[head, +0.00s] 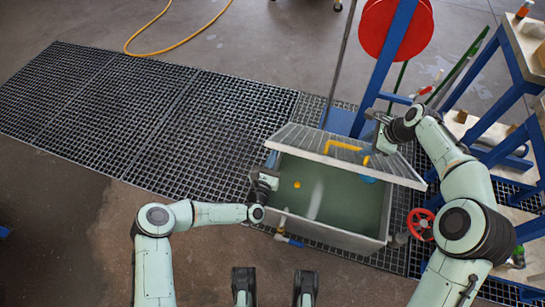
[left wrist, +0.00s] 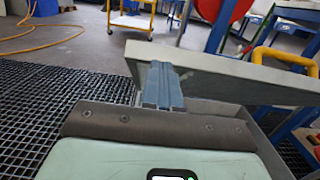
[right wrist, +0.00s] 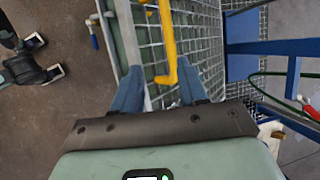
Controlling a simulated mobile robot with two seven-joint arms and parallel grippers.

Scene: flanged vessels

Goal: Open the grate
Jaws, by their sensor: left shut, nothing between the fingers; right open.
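The grey slatted grate (head: 308,143) sits tilted over the back of a grey tank (head: 335,235), with its front edge raised off the rim. A yellow handle (head: 345,148) is on top of it. My left gripper (head: 270,161) is shut and empty at the grate's front left corner; in the left wrist view its fingers (left wrist: 162,86) are against or just in front of the raised edge (left wrist: 215,75). My right gripper (head: 371,134) is open near the grate's right back part. In the right wrist view its fingers (right wrist: 157,92) are spread, with the yellow handle (right wrist: 167,45) ahead between them.
The tank holds greenish liquid with a small yellow thing (head: 297,185) in it. A red valve wheel (head: 420,223) is at its right. A blue frame with a red reel (head: 395,28) stands behind. Blue-legged shelving (head: 515,75) crowds the right. Floor grating (head: 180,110) lies clear at left.

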